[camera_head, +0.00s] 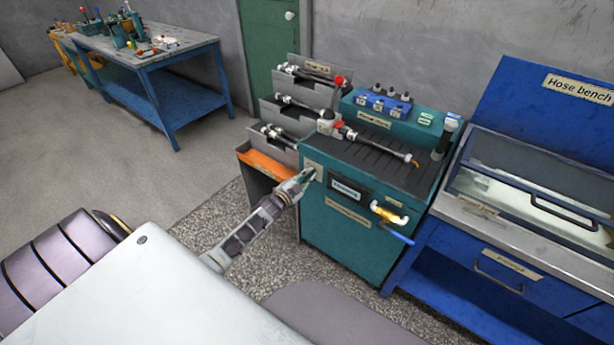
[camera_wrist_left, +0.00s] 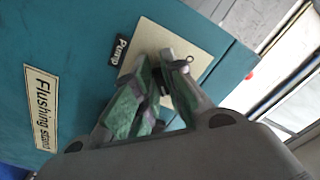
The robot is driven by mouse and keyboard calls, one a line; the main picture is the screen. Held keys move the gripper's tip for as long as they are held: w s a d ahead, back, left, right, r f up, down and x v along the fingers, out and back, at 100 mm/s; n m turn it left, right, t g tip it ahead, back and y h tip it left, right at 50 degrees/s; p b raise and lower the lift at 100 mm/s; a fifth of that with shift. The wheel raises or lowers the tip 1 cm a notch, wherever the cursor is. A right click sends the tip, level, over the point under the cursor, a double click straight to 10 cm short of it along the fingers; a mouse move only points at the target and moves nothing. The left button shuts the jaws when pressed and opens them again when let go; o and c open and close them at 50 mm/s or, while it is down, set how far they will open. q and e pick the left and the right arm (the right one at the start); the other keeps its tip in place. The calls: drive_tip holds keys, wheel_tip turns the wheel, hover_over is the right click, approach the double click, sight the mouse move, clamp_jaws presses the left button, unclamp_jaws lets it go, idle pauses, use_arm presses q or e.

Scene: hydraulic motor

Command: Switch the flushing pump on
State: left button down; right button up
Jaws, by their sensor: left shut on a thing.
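The teal flushing stand (camera_head: 340,250) stands in the middle of the head view. My left gripper (camera_head: 307,175) reaches that plate at the stand's upper left front corner. In the left wrist view its green-and-grey fingers (camera_wrist_left: 170,65) are closed together over the plate. They are shut on the pump switch, which is mostly hidden between them, so its position cannot be told. My right gripper is not in view.
A dark display (camera_head: 346,190) and a yellow fitting with a blue handle (camera_head: 389,215) are on the stand's front. Grey bins (camera_head: 277,115) stand to its left, the blue hose bench (camera_head: 490,262) to its right. A blue table (camera_head: 150,50) is farther back; floor between is clear.

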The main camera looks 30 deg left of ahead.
use_arm(q)
drive_tip(key=shift+w+r, duration=0.15)
drive_tip(key=shift+r, duration=0.25)
drive_tip(key=c, duration=1.5)
unclamp_jaws()
drive_tip(key=shift+d+f, duration=0.1)
drive_tip(key=shift+f, duration=0.05)
drive_tip(key=s, duration=1.2)
drive_tip(key=shift+a+f, duration=0.15)
drive_tip(key=shift+a, duration=0.3)
